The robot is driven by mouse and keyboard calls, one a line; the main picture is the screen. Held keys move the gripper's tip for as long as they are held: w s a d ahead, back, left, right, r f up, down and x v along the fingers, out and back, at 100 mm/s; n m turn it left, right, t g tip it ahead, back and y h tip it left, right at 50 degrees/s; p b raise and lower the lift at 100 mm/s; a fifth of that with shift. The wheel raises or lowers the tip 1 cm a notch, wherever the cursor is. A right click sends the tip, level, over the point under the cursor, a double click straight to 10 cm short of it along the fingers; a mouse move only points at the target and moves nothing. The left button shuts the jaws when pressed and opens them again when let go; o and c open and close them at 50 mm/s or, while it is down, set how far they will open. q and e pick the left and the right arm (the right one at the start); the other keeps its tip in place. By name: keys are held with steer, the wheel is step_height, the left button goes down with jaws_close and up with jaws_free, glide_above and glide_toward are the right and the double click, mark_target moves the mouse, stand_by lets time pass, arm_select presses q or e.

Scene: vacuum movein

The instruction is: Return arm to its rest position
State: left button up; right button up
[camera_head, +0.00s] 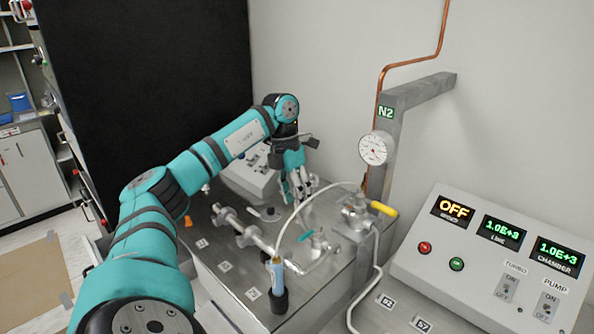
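My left arm, teal with dark joint bands, reaches in from the lower left and out over the grey metal bench. My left gripper (299,192) hangs fingers down at the far side of the bench, near the metal pipe fittings. The fingers are small and overlap the fittings behind, so I cannot tell whether they are apart or closed, or whether they touch anything. My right gripper is not in view.
The metal bench (222,248) carries a valve with a yellow handle (382,209), a teal-handled valve (306,236), and a blue-and-white tube (277,275). A white hose arches beside my gripper. A control panel (428,268) stands right; a black panel (150,70) rises behind my arm.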

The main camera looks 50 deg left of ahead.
arm_select(q)
steer(key=shift+a+r, duration=0.2)
steer(key=shift+r, duration=0.7)
